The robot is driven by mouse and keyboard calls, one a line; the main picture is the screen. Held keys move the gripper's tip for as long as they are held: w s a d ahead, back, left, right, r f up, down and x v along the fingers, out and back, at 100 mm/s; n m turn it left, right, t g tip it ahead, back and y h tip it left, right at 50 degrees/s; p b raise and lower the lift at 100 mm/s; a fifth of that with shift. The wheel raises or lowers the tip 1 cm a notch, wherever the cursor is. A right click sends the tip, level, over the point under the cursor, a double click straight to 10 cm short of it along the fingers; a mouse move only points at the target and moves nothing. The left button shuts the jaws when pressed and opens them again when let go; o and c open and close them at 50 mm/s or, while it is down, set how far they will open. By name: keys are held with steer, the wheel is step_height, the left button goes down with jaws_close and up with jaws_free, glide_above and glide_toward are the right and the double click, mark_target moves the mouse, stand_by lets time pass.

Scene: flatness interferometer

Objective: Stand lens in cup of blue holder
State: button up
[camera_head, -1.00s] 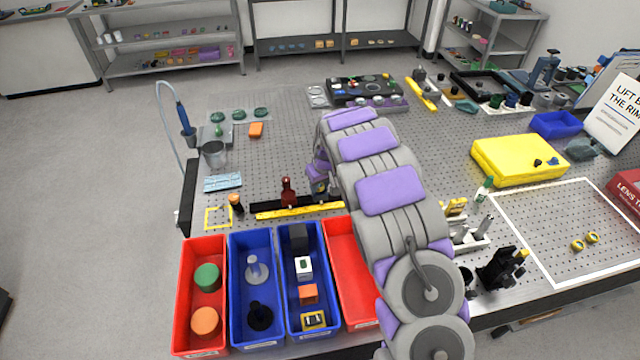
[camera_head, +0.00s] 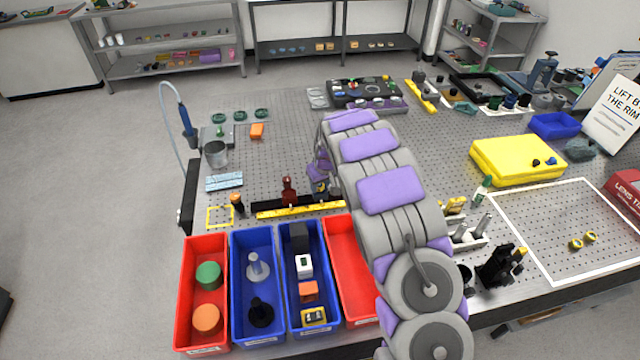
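My gripper (camera_head: 319,172) is at the far end of my arm, low over the black rail, and mostly hidden by the purple and grey arm links. I cannot see its fingertips clearly, nor whether a lens is between them. A small dark holder-like part (camera_head: 321,188) shows just below the gripper on the rail; its colour and cup are too small to tell. A dark red holder (camera_head: 288,190) stands upright on the rail to its left. Two small yellow-rimmed round pieces (camera_head: 576,244), possibly lenses, lie inside the white outline at the right.
A yellow bar (camera_head: 300,210) lies in front of the black rail (camera_head: 265,202). Red and blue bins (camera_head: 203,238) line the front edge. A yellow case (camera_head: 516,160) and a blue tray (camera_head: 553,124) are at the right.

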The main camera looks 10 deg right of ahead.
mark_target(322, 194)
steer(key=shift+o, duration=1.3)
steer(key=s+f, duration=0.1)
steer(key=s+f+g, duration=0.1)
steer(key=shift+f, duration=0.4)
steer(key=shift+r, duration=0.55)
steer(key=shift+o, duration=0.5)
steer(key=w+p+v, duration=0.1)
steer(key=p+v, duration=0.1)
steer(key=v, duration=1.5)
steer(key=shift+t, duration=0.4)
steer(key=shift+v, duration=0.8)
steer(key=shift+a, duration=0.1)
steer(key=s+r+m+g+b, duration=0.1)
steer(key=s+g, duration=0.1)
steer(key=s, duration=2.1)
steer(key=s+a+r+m+g+h, duration=0.1)
steer(key=s+r+m+g, duration=0.1)
steer(key=s, duration=2.2)
steer(key=shift+a+m+g+b, duration=0.2)
steer(key=shift+m+g+b, duration=0.1)
steer(key=shift+g+b, duration=0.15)
